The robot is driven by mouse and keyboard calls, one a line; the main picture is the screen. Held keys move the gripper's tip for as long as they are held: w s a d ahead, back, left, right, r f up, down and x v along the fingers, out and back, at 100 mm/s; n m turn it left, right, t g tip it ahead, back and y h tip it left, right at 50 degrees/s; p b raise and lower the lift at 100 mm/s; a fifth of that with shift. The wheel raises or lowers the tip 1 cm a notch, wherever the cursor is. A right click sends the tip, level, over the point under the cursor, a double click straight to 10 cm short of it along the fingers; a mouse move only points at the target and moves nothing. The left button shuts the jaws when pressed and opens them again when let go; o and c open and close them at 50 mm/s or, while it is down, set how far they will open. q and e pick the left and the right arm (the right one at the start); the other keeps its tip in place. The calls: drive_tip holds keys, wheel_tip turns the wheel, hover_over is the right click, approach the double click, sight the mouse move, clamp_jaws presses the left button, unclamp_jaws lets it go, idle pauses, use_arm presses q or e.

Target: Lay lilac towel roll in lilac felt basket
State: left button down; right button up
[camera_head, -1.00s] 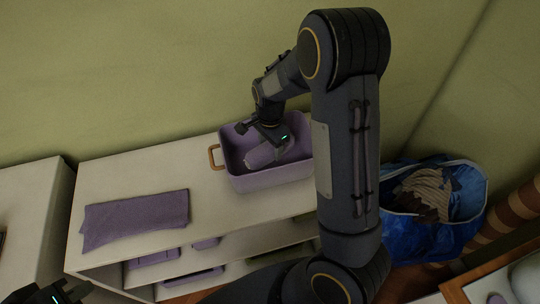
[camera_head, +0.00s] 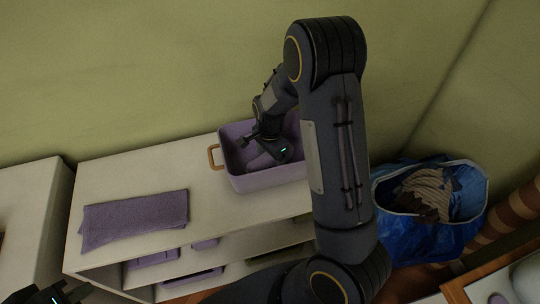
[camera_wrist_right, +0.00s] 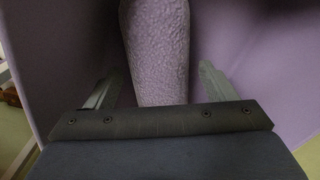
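The lilac felt basket (camera_head: 265,181) stands on the white shelf top, with a tan handle at its left end. The lilac towel roll (camera_head: 260,161) is inside the basket, partly hidden by my right gripper (camera_head: 265,145). In the right wrist view the textured roll (camera_wrist_right: 158,50) runs between the two fingers of my right gripper (camera_wrist_right: 160,82). The fingers are spread, with a gap on each side of the roll. The basket's smooth lilac wall (camera_wrist_right: 255,60) is behind. My left gripper (camera_head: 62,293) shows only partly at the bottom left corner, away from the basket.
A folded purple towel (camera_head: 135,218) lies on the white shelf unit (camera_head: 215,215), left of the basket. Lilac items sit on the lower shelf. A blue bag (camera_head: 420,232) with striped cloth stands to the right. The green wall is close behind the shelf.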

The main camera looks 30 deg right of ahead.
wheel_tip(320, 180, up, 12)
drive_tip(key=s+a+r+n+t+y, duration=0.1)
drive_tip(key=s+a+r+n+t, duration=0.1)
drive_tip(key=s+n, duration=0.3)
drive_tip(key=s+a+r+n+t+y, duration=0.1)
drive_tip(key=s+a+r+n, duration=0.2)
drive_tip(key=s, duration=0.6)
drive_tip(key=s+a+r+n+t+y, duration=0.1)
drive_tip(key=s+a+r+n+t, duration=0.1)
drive_tip(key=s+r+n, duration=0.3)
drive_tip(key=shift+s+a+n+t+y+p, duration=0.25)
drive_tip(key=shift+s+n+y+p, duration=0.4)
drive_tip(key=shift+s, duration=0.95)
drive_tip(key=shift+h, duration=0.25)
